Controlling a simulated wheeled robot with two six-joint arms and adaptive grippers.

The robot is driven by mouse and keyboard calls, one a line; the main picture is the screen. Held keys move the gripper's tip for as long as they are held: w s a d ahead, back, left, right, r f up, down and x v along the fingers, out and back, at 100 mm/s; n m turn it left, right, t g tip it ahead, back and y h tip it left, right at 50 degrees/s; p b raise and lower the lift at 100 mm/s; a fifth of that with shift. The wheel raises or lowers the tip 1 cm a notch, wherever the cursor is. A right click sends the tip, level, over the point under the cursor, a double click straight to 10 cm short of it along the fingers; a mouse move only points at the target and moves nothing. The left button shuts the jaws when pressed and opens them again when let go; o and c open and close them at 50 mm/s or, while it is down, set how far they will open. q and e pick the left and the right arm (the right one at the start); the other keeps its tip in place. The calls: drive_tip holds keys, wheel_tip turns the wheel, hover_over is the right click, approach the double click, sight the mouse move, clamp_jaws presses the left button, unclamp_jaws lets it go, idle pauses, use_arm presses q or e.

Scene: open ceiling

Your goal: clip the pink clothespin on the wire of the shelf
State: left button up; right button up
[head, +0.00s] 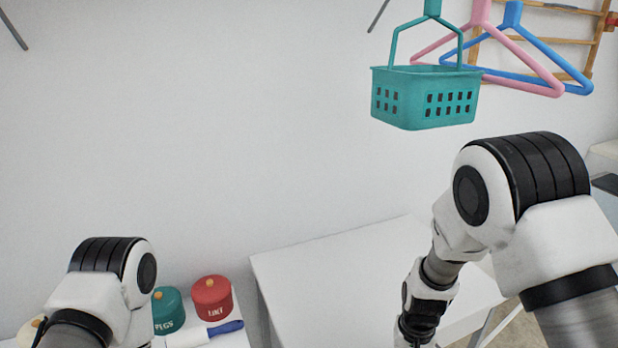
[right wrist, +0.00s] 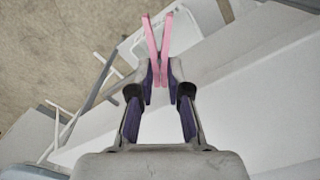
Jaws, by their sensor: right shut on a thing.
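The pink clothespin (right wrist: 152,42) is held between the fingertips of my right gripper (right wrist: 159,75) in the right wrist view. My left gripper is not in view; only part of the left arm shows at the lower left. The wire of the shelf cannot be made out for certain in either view.
A teal basket (head: 424,98) hangs at the upper right, with pink (head: 541,80) and blue hangers (head: 573,75) beside it. A white table (head: 343,277) is below.

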drive_tip(key=shift+r+m+p, duration=0.15)
drive_tip(key=shift+m+p, duration=0.2)
drive_tip(key=shift+m, duration=0.65)
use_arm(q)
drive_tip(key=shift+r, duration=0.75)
use_arm(e)
drive_tip(key=m+p, duration=0.2)
drive_tip(key=m, duration=0.1)
drive_tip(key=shift+r+m, duration=0.1)
drive_tip(key=shift+m, duration=0.7)
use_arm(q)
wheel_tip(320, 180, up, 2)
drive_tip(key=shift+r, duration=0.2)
use_arm(e)
drive_tip(key=shift+f, duration=0.2)
